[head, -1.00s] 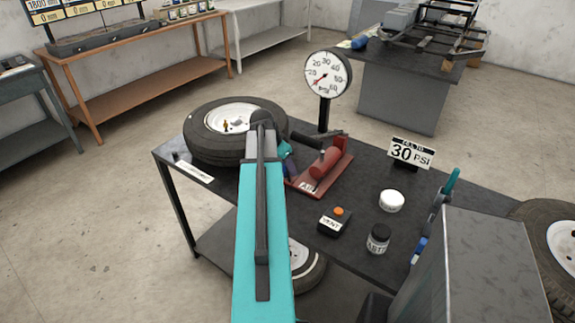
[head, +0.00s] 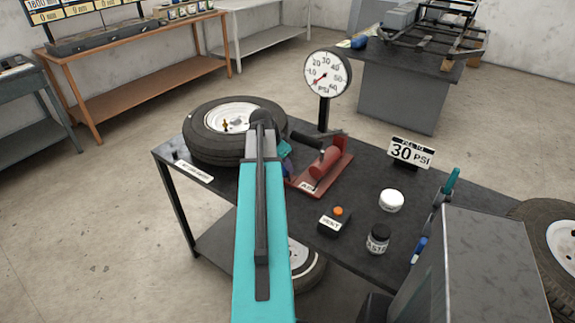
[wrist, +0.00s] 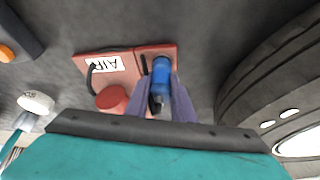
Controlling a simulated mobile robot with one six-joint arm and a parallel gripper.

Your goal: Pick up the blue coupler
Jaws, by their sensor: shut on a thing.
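The blue coupler (wrist: 162,72) is in the wrist view, between the two purple fingers of my gripper (wrist: 162,90). My gripper is shut on it. A metal tip shows at the coupler's near end. The coupler lies over the edge of the red AIR stand (wrist: 125,60); I cannot tell whether it touches it. In the head view my own arm hides most of the gripper, beside the red stand (head: 335,165).
A tire (head: 205,148) lies left of the gripper, close by. A pressure gauge (head: 326,75) stands behind. A vent box (head: 333,222), a white-lidded jar (head: 391,201) and a dark jar (head: 378,240) stand on the dark table (head: 440,205) to the right.

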